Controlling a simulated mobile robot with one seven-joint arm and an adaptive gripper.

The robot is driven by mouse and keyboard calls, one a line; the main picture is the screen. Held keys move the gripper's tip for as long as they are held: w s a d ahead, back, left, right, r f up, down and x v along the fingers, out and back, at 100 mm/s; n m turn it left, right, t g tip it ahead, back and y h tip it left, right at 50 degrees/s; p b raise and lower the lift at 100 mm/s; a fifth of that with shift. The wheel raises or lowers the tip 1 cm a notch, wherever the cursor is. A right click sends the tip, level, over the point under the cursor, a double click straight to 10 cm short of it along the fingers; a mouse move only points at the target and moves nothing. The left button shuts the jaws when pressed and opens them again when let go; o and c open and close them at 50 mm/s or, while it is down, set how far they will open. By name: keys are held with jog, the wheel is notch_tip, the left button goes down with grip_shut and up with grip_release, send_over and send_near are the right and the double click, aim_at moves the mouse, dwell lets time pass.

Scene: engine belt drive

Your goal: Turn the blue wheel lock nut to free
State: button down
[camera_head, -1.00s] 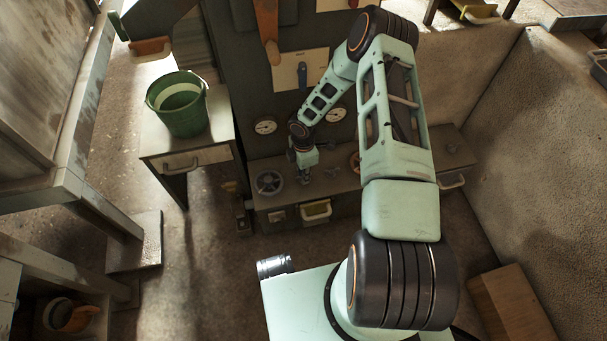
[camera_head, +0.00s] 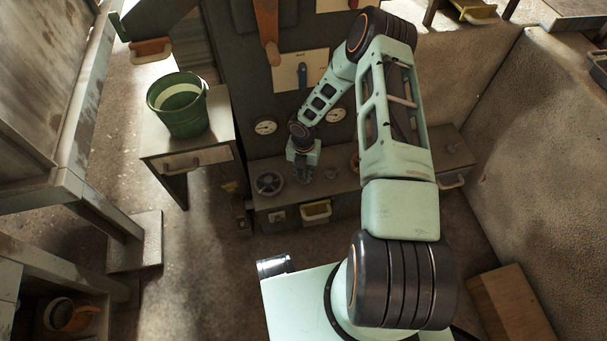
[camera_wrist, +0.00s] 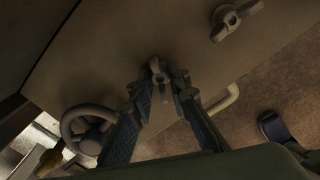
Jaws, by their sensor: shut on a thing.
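A small grey winged nut (camera_wrist: 158,72) stands on the bench top in the wrist view. My gripper (camera_wrist: 166,84) is shut on it, with a finger on either side. No blue shows on the nut in this dim light. A spoked handwheel (camera_wrist: 90,131) is left of the fingers; it also shows in the head view (camera_head: 268,184), left of my gripper (camera_head: 304,177). The handwheel looks dark grey, so I cannot tell whether it is the blue one. In the head view my wrist hides most of the gripped nut.
A second winged nut (camera_wrist: 236,19) stands to the right, clear of my fingers. Two gauges, one at the left (camera_head: 265,127), are on the panel behind the bench. A pale handle (camera_head: 316,210) sits on the bench front. A green bucket (camera_head: 178,105) stands on a side table.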

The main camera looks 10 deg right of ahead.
aim_at(304, 178)
jog(key=n, duration=0.5)
jog(key=shift+n, duration=0.3)
dwell(0.4)
jog(key=c, duration=1.8)
grip_release()
notch_tip(304, 178, up, 12)
jog(key=shift+r, duration=0.1)
